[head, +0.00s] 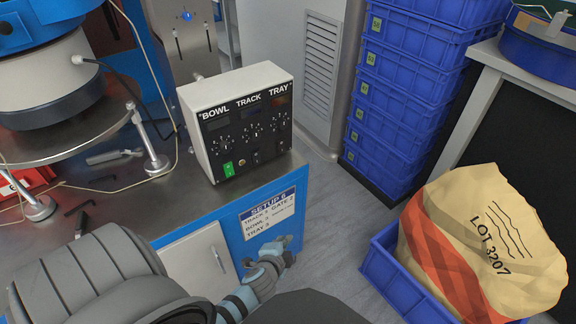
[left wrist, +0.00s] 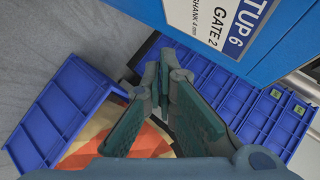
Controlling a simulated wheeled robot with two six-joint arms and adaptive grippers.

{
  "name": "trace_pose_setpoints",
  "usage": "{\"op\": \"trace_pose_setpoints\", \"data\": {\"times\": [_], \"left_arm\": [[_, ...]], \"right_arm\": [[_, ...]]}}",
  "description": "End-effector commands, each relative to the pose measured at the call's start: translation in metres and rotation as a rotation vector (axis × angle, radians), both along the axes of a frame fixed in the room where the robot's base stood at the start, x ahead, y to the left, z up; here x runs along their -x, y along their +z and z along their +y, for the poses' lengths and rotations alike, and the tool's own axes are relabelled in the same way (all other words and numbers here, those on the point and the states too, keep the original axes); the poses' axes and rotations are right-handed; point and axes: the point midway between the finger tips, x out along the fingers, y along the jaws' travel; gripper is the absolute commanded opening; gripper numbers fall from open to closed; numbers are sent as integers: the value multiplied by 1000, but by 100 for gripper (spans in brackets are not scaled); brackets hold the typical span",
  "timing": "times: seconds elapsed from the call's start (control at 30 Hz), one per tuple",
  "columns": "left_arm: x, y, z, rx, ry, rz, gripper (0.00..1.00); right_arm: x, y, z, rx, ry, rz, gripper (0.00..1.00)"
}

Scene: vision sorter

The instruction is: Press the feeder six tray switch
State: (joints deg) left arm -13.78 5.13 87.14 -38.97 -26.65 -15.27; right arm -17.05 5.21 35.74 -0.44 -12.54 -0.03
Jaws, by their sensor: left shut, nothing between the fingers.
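The white control box (head: 238,122) with a black front panel stands on the metal bench. Its panel is marked BOWL, TRACK and TRAY from left to right, each with dials. A green switch (head: 228,168) shows low under BOWL. The tray switch (head: 281,147), low under TRAY at the panel's right, is small and dark; its position cannot be told. My left gripper (head: 286,247) is shut and empty, below the box and beside the SETUP 6 label (head: 268,212), apart from the panel. In the left wrist view its fingers (left wrist: 164,65) meet; the box is out of that view.
Stacked blue crates (head: 400,100) stand at the back right. A blue bin (head: 385,268) holding a tan LOT 3207 sack (head: 490,235) sits on the floor at right. A bowl feeder (head: 50,85) stands on the bench at left. Free floor lies between bench and bin.

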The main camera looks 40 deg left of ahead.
Motion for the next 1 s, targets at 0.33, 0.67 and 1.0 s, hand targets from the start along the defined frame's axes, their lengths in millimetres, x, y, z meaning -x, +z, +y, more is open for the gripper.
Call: {"op": "trace_pose_setpoints", "data": {"times": [0.33, 0.67, 1.0], "left_arm": [[-53, 169, 25, -459, 2, -350, 0], [-56, 170, 26, -457, -1, -350, 0], [-105, 164, 52, -458, 0, -351, 0]], "right_arm": [[-2, -48, -8, 12, 8, -3, 41], [-3, -46, -5, 8, 8, -4, 41], [-4, -57, -5, 9, 11, -5, 41]]}}
